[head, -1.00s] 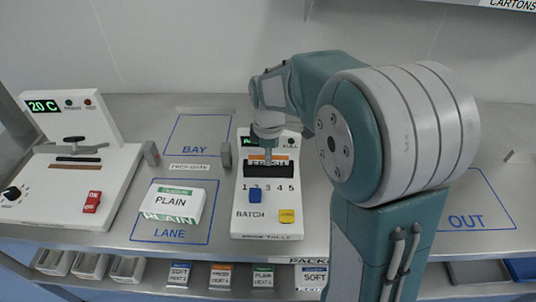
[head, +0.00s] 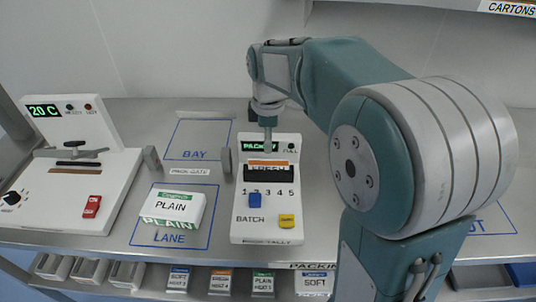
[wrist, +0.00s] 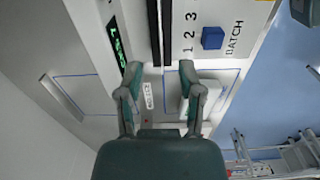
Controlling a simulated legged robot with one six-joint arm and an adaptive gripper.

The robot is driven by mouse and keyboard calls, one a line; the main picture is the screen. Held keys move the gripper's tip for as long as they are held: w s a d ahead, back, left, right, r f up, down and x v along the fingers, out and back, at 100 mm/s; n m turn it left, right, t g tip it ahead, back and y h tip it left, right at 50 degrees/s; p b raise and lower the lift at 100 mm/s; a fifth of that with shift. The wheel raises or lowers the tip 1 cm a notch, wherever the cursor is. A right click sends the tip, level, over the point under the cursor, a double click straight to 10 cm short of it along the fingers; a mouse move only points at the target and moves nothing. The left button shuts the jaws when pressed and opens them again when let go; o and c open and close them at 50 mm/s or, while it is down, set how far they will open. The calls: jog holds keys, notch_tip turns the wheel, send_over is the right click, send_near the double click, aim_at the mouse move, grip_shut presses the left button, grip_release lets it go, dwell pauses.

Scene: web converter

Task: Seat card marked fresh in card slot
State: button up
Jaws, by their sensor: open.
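The card marked fresh (head: 266,163) stands in the dark card slot (head: 252,172) of the white batch tally unit. Its orange top edge and part of its lettering show; its lower part is hidden by the slot. My gripper (head: 267,147) is just above and behind the card in the head view, apart from it as far as I can see. In the wrist view, my gripper's (wrist: 160,75) two fingers are spread with nothing between them. The dark slot bars (wrist: 166,30) lie beyond the fingertips there; the card's face cannot be made out.
The tally unit (head: 240,225) has a blue button (head: 254,200) and a yellow button (head: 287,220). A plain carton (head: 176,208) lies in the lane area on the left. A white sealing machine (head: 60,205) stands further left. The bay area (head: 190,135) is clear.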

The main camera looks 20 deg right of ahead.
notch_tip(320, 180, up, 4)
jog(key=shift+r, duration=0.15)
dwell(0.5)
jog(key=s+f+m+t, duration=0.1)
jog(key=s+m+t, duration=0.4)
jog(key=s+m, duration=0.9)
jog(key=s, duration=0.7)
jog(key=shift+f+t, duration=0.2)
jog(key=shift+t, duration=0.1)
dwell(0.7)
